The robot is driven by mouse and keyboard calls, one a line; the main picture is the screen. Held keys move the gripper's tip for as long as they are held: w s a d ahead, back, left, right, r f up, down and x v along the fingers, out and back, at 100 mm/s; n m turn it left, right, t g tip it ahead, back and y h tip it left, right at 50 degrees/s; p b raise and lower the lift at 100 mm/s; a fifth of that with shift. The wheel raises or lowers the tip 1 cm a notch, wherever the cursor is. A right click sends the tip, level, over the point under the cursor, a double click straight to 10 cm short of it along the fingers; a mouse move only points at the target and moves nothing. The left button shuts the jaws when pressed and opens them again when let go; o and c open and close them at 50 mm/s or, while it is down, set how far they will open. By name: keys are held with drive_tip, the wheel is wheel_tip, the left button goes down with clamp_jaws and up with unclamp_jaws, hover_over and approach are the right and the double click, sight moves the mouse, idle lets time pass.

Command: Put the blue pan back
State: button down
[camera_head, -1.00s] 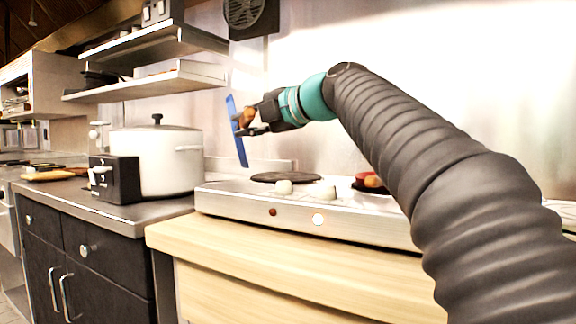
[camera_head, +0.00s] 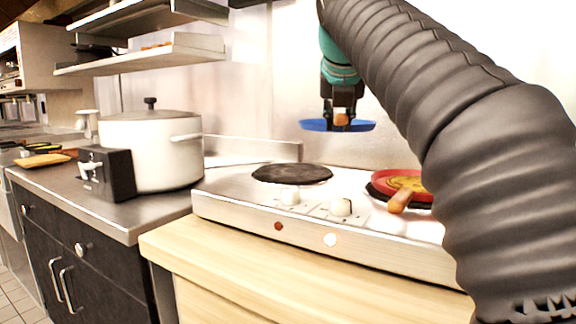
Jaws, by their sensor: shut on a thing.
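The blue pan (camera_head: 312,125) hangs level in the air above the back of the stove, seen nearly edge-on. My gripper (camera_head: 341,117) points down and is shut on the pan's orange-brown handle, which points toward the camera. The left burner (camera_head: 292,173) of the silver stove (camera_head: 225,190) is dark and bare, lower and left of the pan. The right burner (camera_head: 374,191) is mostly covered by a red pan (camera_head: 385,180) with yellowish food in it. The pan's inside is hidden from this angle.
A white lidded pot (camera_head: 155,150) and a black box with a knob (camera_head: 107,172) stand on the counter left of the stove. Wall shelves (camera_head: 150,55) hang at upper left. The red pan's wooden handle (camera_head: 402,199) sticks out toward the front.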

drive_tip(key=a+f, duration=0.2)
drive_tip(key=a, duration=0.1)
drive_tip(key=w+a+f+b, duration=0.1)
drive_tip(key=a+f, duration=0.1)
drive_tip(key=a, duration=0.1)
drive_tip(key=w+a+f, duration=0.1)
drive_tip(key=a+f, duration=0.1)
drive_tip(key=a, duration=0.2)
drive_tip(key=shift+w+f+b, duration=0.1)
drive_tip(key=shift+w+b, duration=0.05)
drive_tip(key=shift+b, duration=0.25)
wheel_tip(320, 180, down, 4)
drive_tip(key=shift+f+b, duration=0.1)
drive_tip(key=shift+b, duration=0.7)
drive_tip(key=c, duration=1.1)
unclamp_jaws()
drive_tip(key=shift+o, duration=0.2)
drive_tip(key=p+v, duration=0.2)
drive_tip(key=v, duration=1)
